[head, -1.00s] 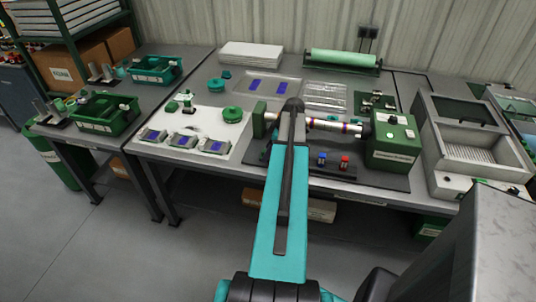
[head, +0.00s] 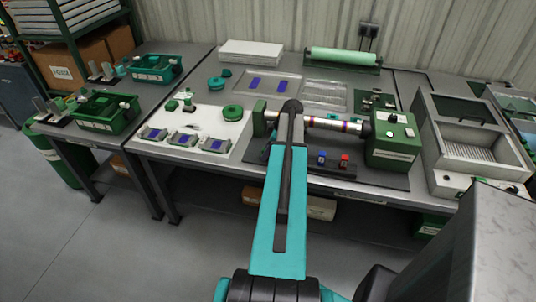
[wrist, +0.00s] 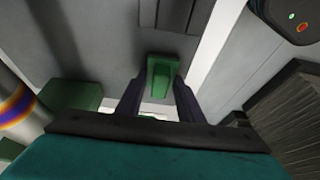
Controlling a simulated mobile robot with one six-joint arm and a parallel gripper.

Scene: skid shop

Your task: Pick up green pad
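In the wrist view a long green block-like piece (wrist: 161,77), which looks like the green pad, lies on a grey surface between and beyond my fingertips. My gripper (wrist: 160,76) has its two dark fingers apart, one on each side of the green piece. I see no clear contact, and the height gap is hard to judge. In the head view my gripper is hidden behind my own arm. Small green pieces show there on a dark plate (head: 375,104) behind the roller machine; I cannot tell which is the pad.
The roller machine has a banded roller (head: 335,123) and a green control box (head: 394,140). A grey tray unit (head: 470,145) stands to its right. A white mat (head: 165,126) with small fixtures lies left. Clear trays (head: 325,94) and a green roll (head: 345,55) are behind.

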